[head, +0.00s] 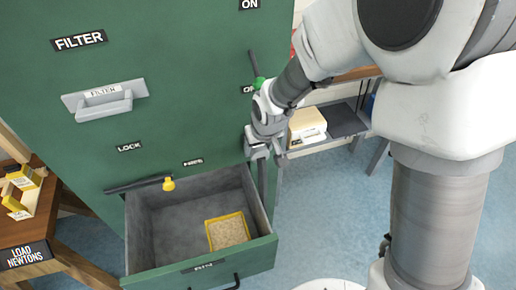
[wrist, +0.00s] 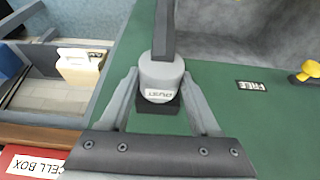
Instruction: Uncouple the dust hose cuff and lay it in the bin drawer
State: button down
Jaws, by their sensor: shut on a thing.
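The grey dust hose cuff (wrist: 160,72), with a white DUST label, sits between the fingers of my gripper (wrist: 161,85) in the wrist view. The fingers are shut on it from both sides. A black hose (wrist: 164,28) runs from the cuff, and a dark block shows at its other end; I cannot tell whether they are coupled. In the head view my gripper (head: 258,150) is at the right edge of the green cabinet, with the hose (head: 262,182) hanging below. The bin drawer (head: 175,225) is pulled open below and left, holding a yellow-framed filter (head: 243,219).
The green cabinet (head: 150,50) has a filter handle (head: 104,105). A yellow knob (head: 168,184) and a dark bar (head: 135,186) sit above the drawer. A wooden bench (head: 30,215) stands left. A cream box (head: 307,124) lies on a shelf to the right. The drawer's left side is clear.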

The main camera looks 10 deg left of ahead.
jog(key=shift+s+d, duration=0.4)
jog(key=shift+s, duration=0.25)
dwell(0.5)
jog(key=shift+s+d+b, duration=0.3)
jog(key=shift+s+d, duration=0.1)
jog(key=shift+s, duration=0.25)
jog(key=shift+s+d+b, duration=0.25)
jog(key=shift+s+d, duration=0.1)
jog(key=shift+s, duration=0.25)
